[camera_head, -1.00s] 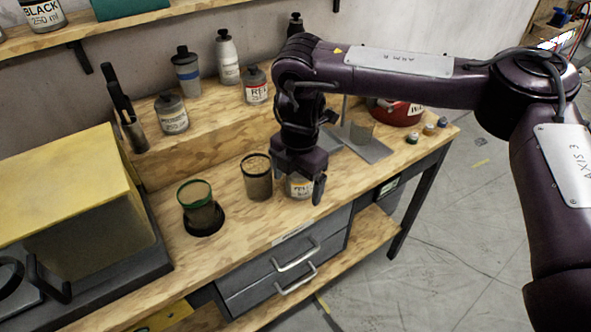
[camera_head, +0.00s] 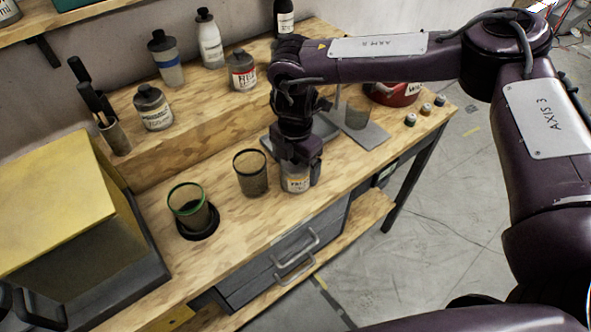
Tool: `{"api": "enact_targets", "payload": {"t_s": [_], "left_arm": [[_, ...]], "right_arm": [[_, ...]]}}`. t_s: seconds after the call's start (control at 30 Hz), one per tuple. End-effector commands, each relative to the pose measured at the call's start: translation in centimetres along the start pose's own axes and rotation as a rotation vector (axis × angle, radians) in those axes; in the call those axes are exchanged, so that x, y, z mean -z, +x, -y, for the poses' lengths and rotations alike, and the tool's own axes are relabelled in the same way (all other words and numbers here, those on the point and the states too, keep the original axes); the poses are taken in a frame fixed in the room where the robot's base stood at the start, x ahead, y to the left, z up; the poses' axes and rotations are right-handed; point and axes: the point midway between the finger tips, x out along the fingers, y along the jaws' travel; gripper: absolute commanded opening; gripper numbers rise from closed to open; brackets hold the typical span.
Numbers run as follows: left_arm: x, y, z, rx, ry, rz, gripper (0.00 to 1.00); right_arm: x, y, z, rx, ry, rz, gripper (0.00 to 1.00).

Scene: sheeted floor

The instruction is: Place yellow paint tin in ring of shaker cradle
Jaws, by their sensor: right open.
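The gripper hides the tin's top. To the left, a green-rimmed mesh ring holder (camera_head: 188,207) stands on a round black base, apparently the shaker cradle, and looks empty. Between it and the tin stands a similar dark-rimmed mesh cup (camera_head: 250,175). My left gripper is out of view.
Several bottles, including a red-labelled one (camera_head: 242,72), stand on the raised back shelf. A yellow-topped box (camera_head: 55,200) fills the left end.

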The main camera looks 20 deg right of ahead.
Motion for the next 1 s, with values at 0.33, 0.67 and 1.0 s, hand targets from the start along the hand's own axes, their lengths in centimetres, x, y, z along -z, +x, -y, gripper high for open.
{"api": "enact_targets", "payload": {"t_s": [0.33,0.67,1.0], "left_arm": [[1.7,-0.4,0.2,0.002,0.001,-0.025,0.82],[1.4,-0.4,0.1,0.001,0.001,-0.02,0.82],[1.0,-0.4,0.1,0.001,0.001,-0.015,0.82]], "right_arm": [[0.0,1.5,-0.1,-0.002,0.0,0.001,0.89],[0.0,1.4,-0.1,-0.002,0.0,0.001,0.49],[0.0,1.3,-0.1,-0.004,0.0,0.001,0.25]]}}
